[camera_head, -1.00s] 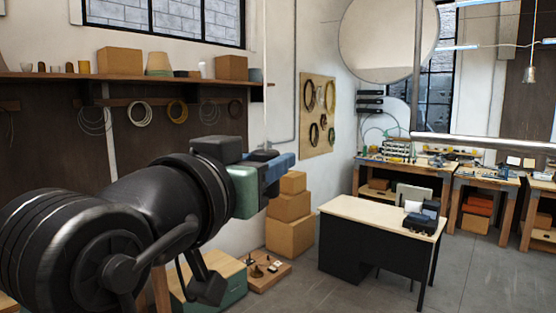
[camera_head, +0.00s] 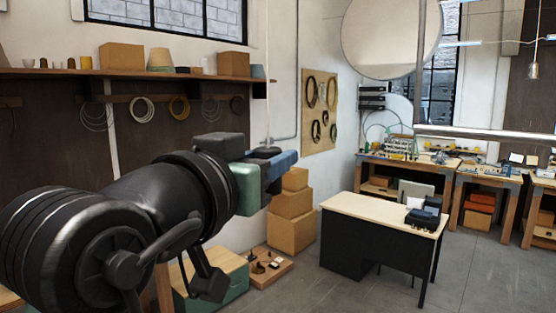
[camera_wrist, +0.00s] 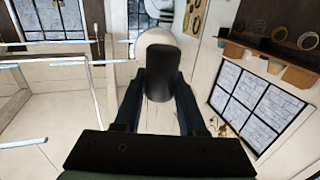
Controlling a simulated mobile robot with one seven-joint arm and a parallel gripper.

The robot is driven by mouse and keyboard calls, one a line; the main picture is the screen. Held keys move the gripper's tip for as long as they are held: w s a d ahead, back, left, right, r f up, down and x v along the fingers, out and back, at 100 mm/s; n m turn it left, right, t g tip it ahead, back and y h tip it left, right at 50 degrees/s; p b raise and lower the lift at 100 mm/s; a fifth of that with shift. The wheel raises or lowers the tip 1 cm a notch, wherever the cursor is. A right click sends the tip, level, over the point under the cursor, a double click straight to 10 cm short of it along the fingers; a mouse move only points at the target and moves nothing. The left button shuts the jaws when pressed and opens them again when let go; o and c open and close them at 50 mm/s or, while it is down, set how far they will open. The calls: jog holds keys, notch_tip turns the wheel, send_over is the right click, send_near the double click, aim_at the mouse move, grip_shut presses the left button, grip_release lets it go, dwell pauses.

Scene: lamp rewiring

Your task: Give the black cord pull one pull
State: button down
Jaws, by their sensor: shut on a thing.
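The black cord pull (camera_wrist: 160,77) is a dark, rounded cylinder between the two fingers of my gripper (camera_wrist: 160,92) in the wrist view. The fingers are closed on its sides. In the head view my gripper (camera_head: 276,160) points right, in front of the wall, with blue fingers. The top of the cord pull (camera_head: 264,152) shows as a dark disc above the near finger, and the finger hides its lower part. A thin pale cord (camera_head: 267,118) seems to run up from it.
A wall shelf (camera_head: 130,73) with boxes and shades is behind my arm. Stacked cardboard boxes (camera_head: 291,205) stand on the floor beyond my gripper. A desk (camera_head: 385,218) stands to the right. A large pale disc (camera_head: 390,38) hangs at the upper right.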

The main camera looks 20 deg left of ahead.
jog(key=shift+r+p, duration=0.35)
jog(key=shift+r, duration=0.25)
jog(key=shift+c, duration=2)
grip_release()
jog(key=shift+s, duration=0.1)
jog(key=s, duration=1.2)
jog(key=w+d+f+t+b, duration=0.5)
jog(key=d+f+b, duration=0.3)
jog(key=b, duration=0.4)
jog(key=s+d+f+t+b, duration=0.1)
jog(key=s+d+t+b, duration=0.3)
jog(key=d, duration=0.4)
jog(key=shift+f+y+b, duration=0.15)
jog(key=shift+y+b, duration=0.15)
jog(key=shift+b, duration=0.5)
